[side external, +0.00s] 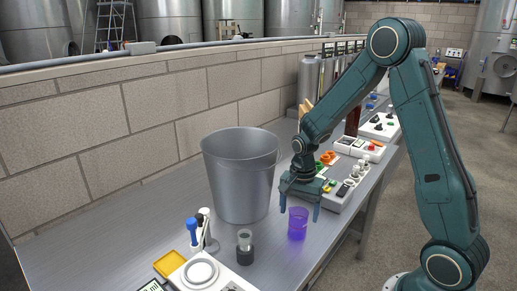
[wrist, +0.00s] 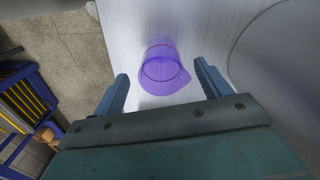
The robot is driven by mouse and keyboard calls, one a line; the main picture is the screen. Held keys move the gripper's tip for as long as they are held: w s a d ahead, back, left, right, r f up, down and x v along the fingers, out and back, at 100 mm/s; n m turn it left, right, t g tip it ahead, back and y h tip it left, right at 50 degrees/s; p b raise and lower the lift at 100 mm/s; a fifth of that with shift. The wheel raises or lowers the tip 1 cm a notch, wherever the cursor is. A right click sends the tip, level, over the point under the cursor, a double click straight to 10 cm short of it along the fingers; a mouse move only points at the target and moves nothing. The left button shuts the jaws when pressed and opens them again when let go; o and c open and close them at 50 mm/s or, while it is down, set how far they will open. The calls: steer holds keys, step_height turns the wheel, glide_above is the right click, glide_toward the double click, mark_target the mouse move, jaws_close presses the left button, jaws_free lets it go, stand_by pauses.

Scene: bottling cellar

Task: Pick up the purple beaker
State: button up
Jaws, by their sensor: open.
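The purple beaker (side external: 297,224) is see-through and stands upright on the metal bench near its front edge. It also shows in the wrist view (wrist: 163,68), seen from above, with its spout toward the lower right. My gripper (side external: 299,208) is open and points down, with its fingertips around the height of the beaker's rim in the side view. In the wrist view the gripper's two fingers (wrist: 160,83) lie to the left and right of the beaker's near side, and the beaker extends beyond them. No contact shows.
A large grey bucket (side external: 240,180) stands left of my gripper. A pipette stand (side external: 205,236), a small dark-based jar (side external: 245,248), a white scale-like device (side external: 201,274) and a yellow tray (side external: 170,263) are at the front left. Instruments (side external: 342,190) line the bench behind. The bench edge is close to the beaker.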

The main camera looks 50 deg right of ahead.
steer(key=shift+f, duration=2.45)
steer(key=c, duration=1.1)
